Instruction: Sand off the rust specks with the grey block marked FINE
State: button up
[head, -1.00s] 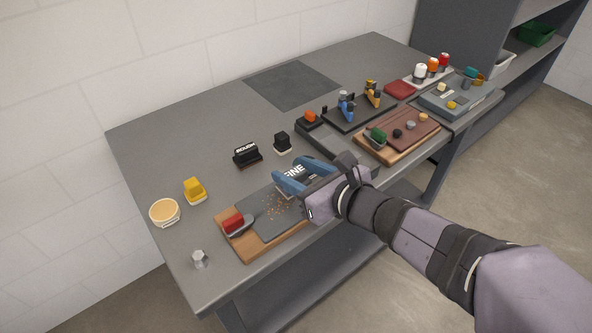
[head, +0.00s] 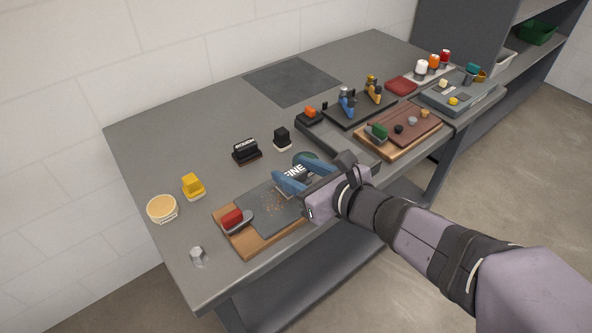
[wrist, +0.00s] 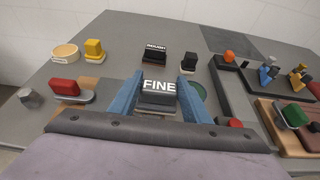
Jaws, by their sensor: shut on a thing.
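My gripper (head: 283,181) is shut on the grey block marked FINE (wrist: 158,88), with one blue finger on each side of it. The block also shows between the fingers in the head view (head: 296,171). It is over the dark grey plate (head: 257,199) on a wooden board; I cannot tell whether its underside touches the plate. Small orange-brown rust specks (head: 274,206) lie on the plate, left of and nearer than the gripper. The fingers and block hide part of the plate. A black block marked ROUGH (head: 246,151) stands behind the board.
A red-handled block (head: 233,218) sits at the board's left end. A yellow block (head: 193,187), a round tub (head: 162,209) and a metallic knob (head: 198,257) stand left. A green disc (head: 306,157) lies just behind the gripper. Trays with tools fill the right; the back left is clear.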

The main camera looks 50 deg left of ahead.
jog(key=shift+f+b, duration=0.35)
jog(key=shift+s, duration=0.1)
jog(key=shift+s+f+b, duration=0.1)
jog(key=shift+s+b, duration=1.25)
jog(key=shift+s, duration=0.6)
jog(key=shift+s+f+b, duration=0.15)
jog(key=shift+s+b, duration=1.35)
jog(key=shift+s, duration=0.65)
jog(key=shift+w+r+p, duration=0.15)
jog(key=shift+w+p, duration=0.2)
jog(key=shift+w, duration=0.75)
jog(key=shift+w+r+p, duration=0.15)
jog(key=shift+w+p, duration=0.15)
jog(key=shift+w, duration=0.75)
